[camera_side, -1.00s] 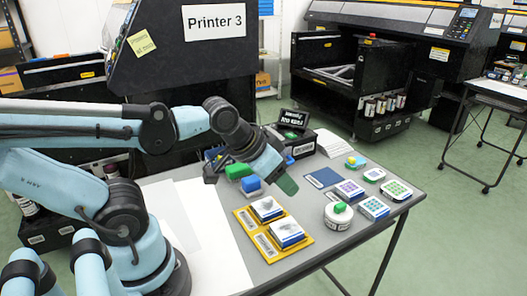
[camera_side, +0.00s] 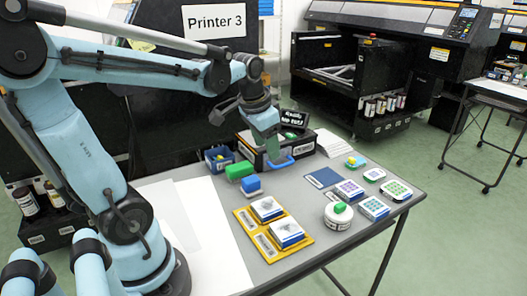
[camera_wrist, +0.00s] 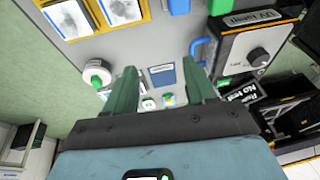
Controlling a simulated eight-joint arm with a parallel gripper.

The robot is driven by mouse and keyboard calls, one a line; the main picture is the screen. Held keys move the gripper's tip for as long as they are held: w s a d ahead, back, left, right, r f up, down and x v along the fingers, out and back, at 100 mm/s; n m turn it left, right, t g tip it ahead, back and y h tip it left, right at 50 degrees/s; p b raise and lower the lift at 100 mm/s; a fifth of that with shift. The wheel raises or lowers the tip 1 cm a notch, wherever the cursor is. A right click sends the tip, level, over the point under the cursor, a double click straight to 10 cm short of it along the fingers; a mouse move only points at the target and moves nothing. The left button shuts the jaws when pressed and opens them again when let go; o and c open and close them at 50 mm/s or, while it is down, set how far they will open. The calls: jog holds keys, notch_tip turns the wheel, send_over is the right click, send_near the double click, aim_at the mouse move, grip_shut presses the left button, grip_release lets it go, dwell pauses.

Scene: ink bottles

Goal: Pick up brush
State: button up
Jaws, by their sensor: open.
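I cannot clearly make out a brush in either view. My gripper (camera_side: 271,150) points down at the back of the grey table, beside the black box (camera_side: 300,147). Its two green fingers are spread apart in the wrist view (camera_wrist: 163,88), with nothing held between them. A blue curved piece (camera_side: 280,163) shows at the fingertips in the side view. In the wrist view this blue piece (camera_wrist: 197,46) lies along the box's edge, near one finger. Whether a finger touches it is unclear. A green block (camera_side: 240,171) and a blue block (camera_side: 251,186) stand left of the gripper.
A yellow tray (camera_side: 273,252) with two pads lies at the front. A round white pot (camera_side: 338,217) with a green knob and several small cards are to the right. A blue bin (camera_side: 218,158) stands at the back left. The table (camera_side: 301,195) is clear in the middle.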

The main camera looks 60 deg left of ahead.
aim_at(239, 166)
jog(key=a+f+g+h, duration=0.1)
jog(key=a+f+g, duration=0.2)
jog(key=a, duration=1)
jog(key=f, duration=0.6)
jog(key=shift+s+a+f, duration=0.15)
jog(key=shift+s+f, duration=0.35)
jog(key=shift+f, duration=1.15)
jog(key=shift+s+f, duration=0.15)
jog(key=shift+f, duration=1.15)
jog(key=c, duration=0.7)
jog(key=shift+c, duration=0.2)
